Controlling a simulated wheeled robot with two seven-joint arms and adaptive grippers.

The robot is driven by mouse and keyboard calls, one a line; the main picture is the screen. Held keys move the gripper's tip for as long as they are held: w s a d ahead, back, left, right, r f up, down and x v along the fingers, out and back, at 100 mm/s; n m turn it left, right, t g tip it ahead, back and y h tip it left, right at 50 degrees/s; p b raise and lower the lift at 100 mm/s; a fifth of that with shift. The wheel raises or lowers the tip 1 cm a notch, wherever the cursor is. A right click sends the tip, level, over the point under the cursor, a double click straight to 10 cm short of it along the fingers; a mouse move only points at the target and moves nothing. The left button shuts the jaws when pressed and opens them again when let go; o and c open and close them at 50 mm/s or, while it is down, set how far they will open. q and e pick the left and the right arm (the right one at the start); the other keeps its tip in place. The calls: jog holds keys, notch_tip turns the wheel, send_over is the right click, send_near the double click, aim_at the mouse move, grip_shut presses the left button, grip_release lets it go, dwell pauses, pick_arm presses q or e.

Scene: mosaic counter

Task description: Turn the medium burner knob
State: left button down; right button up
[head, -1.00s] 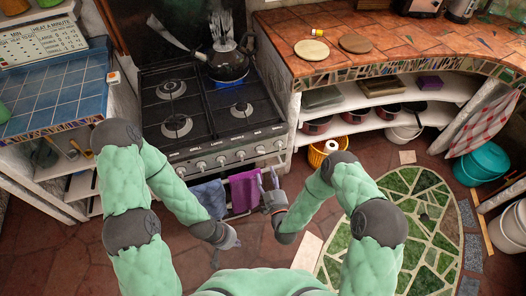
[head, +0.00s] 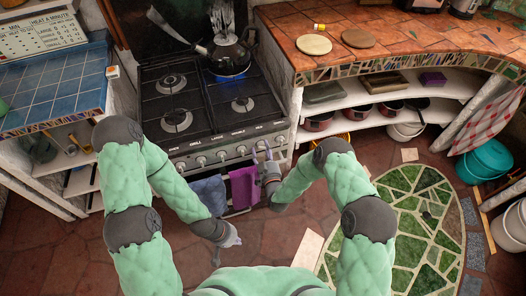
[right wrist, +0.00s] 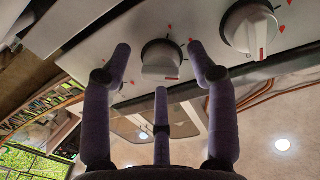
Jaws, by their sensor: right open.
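The black stove (head: 205,115) has a row of white round knobs along its front panel (head: 222,155). Their labels are too small to tell which is the medium burner's. My right gripper (head: 266,158) is raised in front of the right part of the row. In the right wrist view its fingers (right wrist: 159,62) are open, with one white knob (right wrist: 161,60) between and beyond the two upper fingertips; I see no grip on it. A second knob (right wrist: 250,28) is to the right. My left gripper (head: 230,239) hangs low in front of the stove; its finger opening is unclear.
A kettle (head: 230,55) stands on the rear right burner, over a blue glow. Blue (head: 209,194) and purple (head: 243,188) towels hang on the stove front below the knobs. Counters flank the stove.

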jog(key=c, duration=1.1)
jog(key=shift+s+f+m, duration=0.15)
jog(key=shift+m, duration=0.15)
jog(key=shift+c, duration=0.2)
jog(key=shift+m, duration=0.3)
jog(key=shift+a+m+g+b, duration=0.15)
jog(key=shift+m+b, duration=0.7)
jog(key=shift+m, duration=1.75)
jog(key=shift+m+g+b, duration=0.25)
jog(key=shift+m+b, duration=0.55)
jog(key=shift+m, duration=1.8)
jog(key=shift+y, duration=0.3)
jog(key=shift+s, duration=0.1)
